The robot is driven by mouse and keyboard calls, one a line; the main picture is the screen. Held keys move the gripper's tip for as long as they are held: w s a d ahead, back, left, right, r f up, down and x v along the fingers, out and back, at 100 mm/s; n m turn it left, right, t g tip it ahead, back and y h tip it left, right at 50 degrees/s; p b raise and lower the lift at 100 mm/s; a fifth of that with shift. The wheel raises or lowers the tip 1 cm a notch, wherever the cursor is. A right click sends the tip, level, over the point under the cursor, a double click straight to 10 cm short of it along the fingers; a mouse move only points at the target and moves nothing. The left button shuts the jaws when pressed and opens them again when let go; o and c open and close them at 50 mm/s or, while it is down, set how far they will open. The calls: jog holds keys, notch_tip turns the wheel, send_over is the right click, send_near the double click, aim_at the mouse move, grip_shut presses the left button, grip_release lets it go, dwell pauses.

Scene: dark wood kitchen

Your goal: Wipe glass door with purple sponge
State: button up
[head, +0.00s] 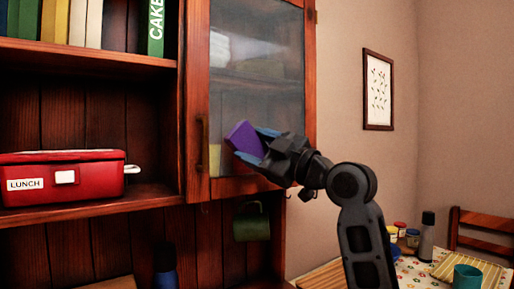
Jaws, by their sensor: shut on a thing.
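The glass door (257,75) is a wood-framed pane on the wall cabinet, and it looks closed. A pale hazy patch shows on its upper part, and faint items show behind the glass. The purple sponge (243,139) is in front of the lower part of the pane. My gripper (250,145) is shut on the sponge, with its blue fingertips on either side. I cannot tell whether the sponge touches the glass. The fingers hide part of the sponge.
A red lunch box (65,178) sits on the open shelf at left, with books (85,22) above. A green mug (251,222) hangs under the cabinet. A table at lower right holds a teal cup (467,277) and a grey bottle (428,232).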

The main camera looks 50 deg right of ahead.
aim_at(265, 145)
jog(key=shift+w+d+b, duration=0.25)
jog(key=shift+w+b, duration=0.05)
jog(key=shift+w, duration=0.65)
dwell(0.5)
jog(key=shift+s+d+b, duration=0.3)
jog(key=shift+d+b, duration=0.25)
jog(key=shift+d, duration=0.4)
jog(key=shift+s+d+b, duration=0.3)
jog(key=shift+d+b, duration=0.2)
jog(key=shift+d, duration=0.45)
jog(key=shift+w+b, duration=0.1)
jog(key=shift+b, duration=0.2)
jog(key=shift+w+a, duration=0.25)
jog(key=shift+a, duration=0.45)
jog(key=shift+w+a, duration=0.3)
jog(key=shift+a, duration=0.35)
jog(key=shift+w+a, duration=0.25)
jog(key=shift+a, duration=0.45)
jog(key=shift+s+a+f, duration=0.15)
jog(key=shift+s+a, duration=0.05)
jog(key=shift+s, duration=0.15)
jog(key=shift+s+a, duration=0.2)
jog(key=shift+s, duration=1.1)
jog(key=shift+s+a, duration=0.2)
jog(key=shift+s, duration=1.1)
